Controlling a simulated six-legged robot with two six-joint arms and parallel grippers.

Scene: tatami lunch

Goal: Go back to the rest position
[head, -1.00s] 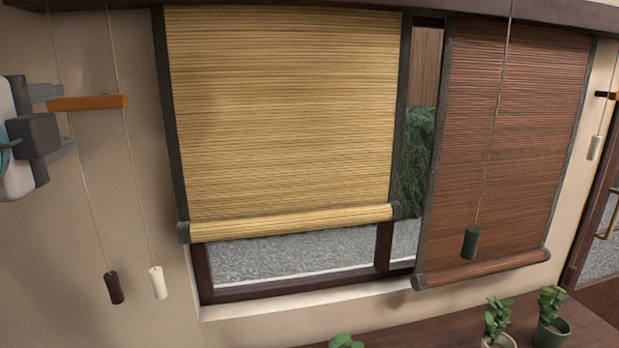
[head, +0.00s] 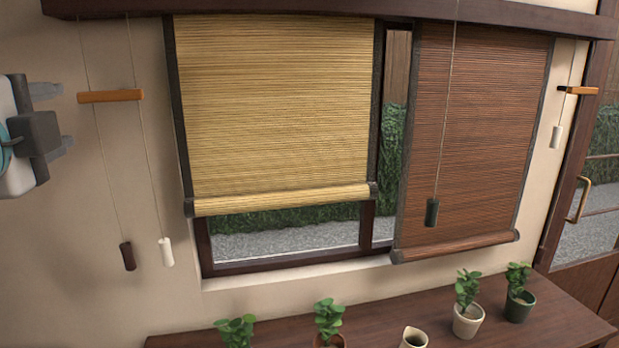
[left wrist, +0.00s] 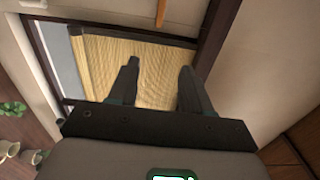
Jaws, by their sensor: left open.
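My left gripper (head: 60,117) is at the left edge of the head view, its jaws apart and nothing between them. It is left of the wooden cord bar (head: 110,96) and apart from it. In the left wrist view its two dark fingers (left wrist: 158,88) are spread, with the yellow blind (left wrist: 150,60) behind them. The yellow bamboo blind (head: 275,105) covers most of the left window, its rolled bottom (head: 280,198) above the sill. My right gripper is not in view.
A brown blind (head: 465,130) hangs on the right. Potted plants (head: 468,315) and a small jug (head: 414,338) stand on a wooden table (head: 380,328).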

